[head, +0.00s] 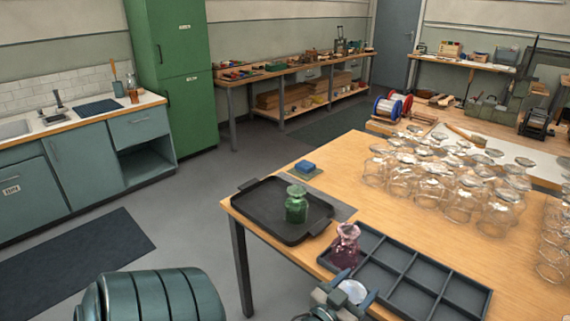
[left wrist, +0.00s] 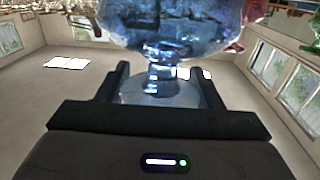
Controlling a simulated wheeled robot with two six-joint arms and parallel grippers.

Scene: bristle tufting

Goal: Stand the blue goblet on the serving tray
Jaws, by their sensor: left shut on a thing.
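My left gripper (head: 352,288) is at the bottom of the head view, in front of the divided tray. It is shut on the blue goblet, whose pale round foot (head: 353,291) shows facing up between the fingers. In the left wrist view the fingers (left wrist: 160,88) close around the stem and foot, and the blue glass bowl (left wrist: 175,25) fills the top. The goblet appears to be held upside down, bowl lowermost. My right gripper is not in view.
A dark divided tray (head: 398,262) holds a pink glass vessel (head: 346,244) at its left end; its other visible compartments look empty. Many clear glasses (head: 455,180) crowd the right. The serving tray has bare room around the bottle.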

